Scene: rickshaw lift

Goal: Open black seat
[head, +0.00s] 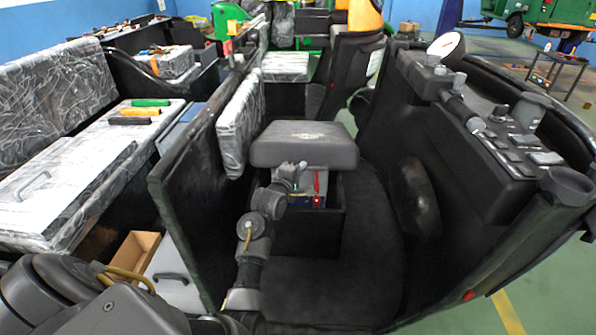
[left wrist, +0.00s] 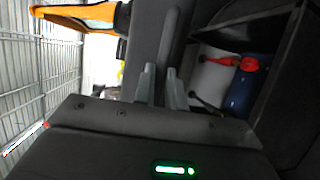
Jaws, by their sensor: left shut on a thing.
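The black seat (head: 305,145) is a padded dark cushion above a black box (head: 308,235) in the cab. A gap shows between the seat's underside and the box's front wall. Through it I see a grey and blue object with red parts (head: 318,190). My left gripper (head: 291,172) is at the seat's lower front edge. In the left wrist view, the gripper's fingers (left wrist: 160,88) are shut on a dark strip that looks like the seat's edge (left wrist: 172,52). The blue object with a red part (left wrist: 240,90) shows right of the fingers. My right gripper is not in view.
A black panel (head: 185,210) stands left of my left arm, with a grey padded backrest (head: 240,120) behind. A control console (head: 500,130) with a gauge (head: 445,45) is at right. A wrapped bench (head: 70,180) holds tools at far left. The dark cab floor (head: 340,285) is clear.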

